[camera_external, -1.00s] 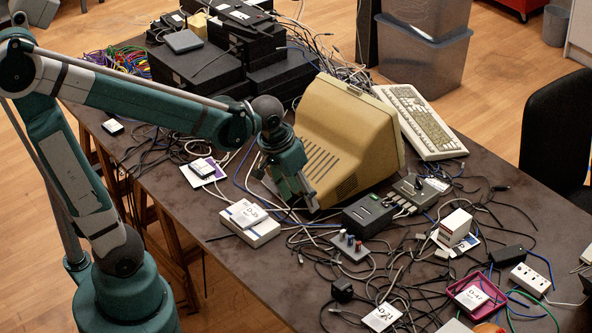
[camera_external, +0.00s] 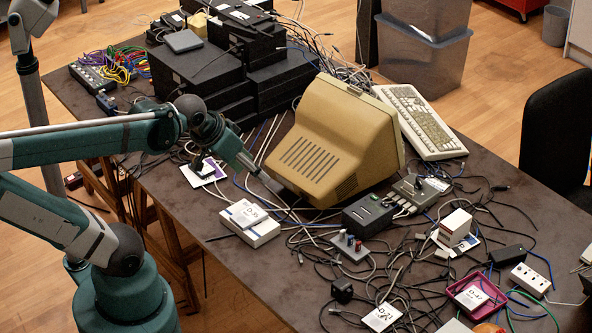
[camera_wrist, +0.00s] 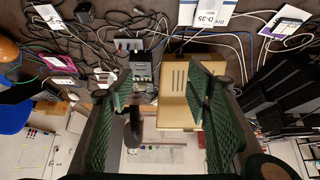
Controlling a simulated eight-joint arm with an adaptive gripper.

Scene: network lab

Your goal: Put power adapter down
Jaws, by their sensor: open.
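My gripper (camera_external: 272,186) is above the table, close to the left side of the beige monitor (camera_external: 318,150). In the wrist view its two green fingers (camera_wrist: 160,98) are spread apart with nothing held between them. A black plug-in power adapter (camera_external: 342,290) sits among cables at the front of the table, well away from my gripper; it also shows in the wrist view (camera_wrist: 83,12). A longer black brick (camera_external: 510,255) lies at the right. I cannot tell which one is the task's adapter.
A labelled white box (camera_external: 250,222) and a purple card (camera_external: 203,171) lie near my gripper. A black box (camera_external: 367,215), tangled cables and a pink tray (camera_external: 476,297) crowd the right. Stacked black equipment (camera_external: 205,80) stands behind. A keyboard (camera_external: 420,120) lies beyond the monitor.

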